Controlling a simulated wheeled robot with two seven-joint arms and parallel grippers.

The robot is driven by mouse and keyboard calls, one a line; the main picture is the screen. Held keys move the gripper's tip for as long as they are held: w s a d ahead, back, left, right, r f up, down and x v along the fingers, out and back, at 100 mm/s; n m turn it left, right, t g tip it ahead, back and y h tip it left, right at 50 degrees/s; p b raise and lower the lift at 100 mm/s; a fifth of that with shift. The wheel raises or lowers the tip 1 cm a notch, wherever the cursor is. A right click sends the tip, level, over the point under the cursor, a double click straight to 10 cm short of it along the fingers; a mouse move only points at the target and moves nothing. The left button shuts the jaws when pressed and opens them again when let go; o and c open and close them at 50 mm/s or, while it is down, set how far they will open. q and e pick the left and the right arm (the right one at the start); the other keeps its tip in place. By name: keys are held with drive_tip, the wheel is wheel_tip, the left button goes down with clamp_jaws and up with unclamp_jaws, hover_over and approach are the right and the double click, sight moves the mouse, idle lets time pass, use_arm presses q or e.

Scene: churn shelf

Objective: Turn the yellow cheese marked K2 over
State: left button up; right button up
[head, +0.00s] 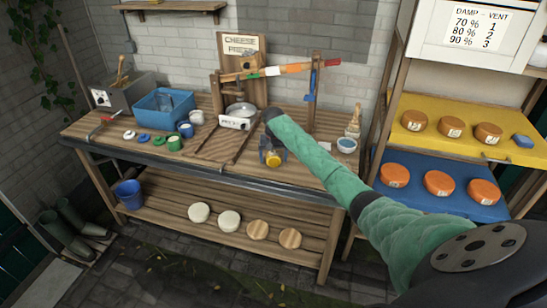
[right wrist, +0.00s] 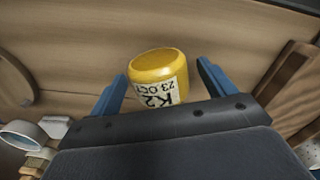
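The yellow cheese (head: 273,160) is small and round and is at the workbench's front right, by my right gripper (head: 272,154). In the right wrist view the cheese (right wrist: 156,66) has a white label on its side reading K2, 23 OCT, upside down in the picture. My right gripper's blue fingers (right wrist: 162,88) stand on either side of it. They are spread, with a clear gap on the right and a small one on the left. Part of the cheese is hidden behind the gripper body. My left gripper is not in view.
A blue bin (head: 163,108) and several small pots and lids are left on the bench. A white cup (head: 346,145) is to the right. Orange cheeses lie on yellow and blue shelves (head: 455,205).

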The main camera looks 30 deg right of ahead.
sight(274, 153)
drive_tip(key=shift+r, duration=0.3)
drive_tip(key=shift+r+b, duration=0.5)
drive_tip(key=shift+b, duration=0.05)
wheel_tip(274, 153, up, 5)
drive_tip(key=shift+f+b, duration=0.15)
drive_tip(key=shift+b, duration=0.65)
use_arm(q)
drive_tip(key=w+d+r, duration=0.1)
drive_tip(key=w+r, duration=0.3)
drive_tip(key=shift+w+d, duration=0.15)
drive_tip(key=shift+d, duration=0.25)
use_arm(e)
drive_tip(key=shift+r, duration=0.7)
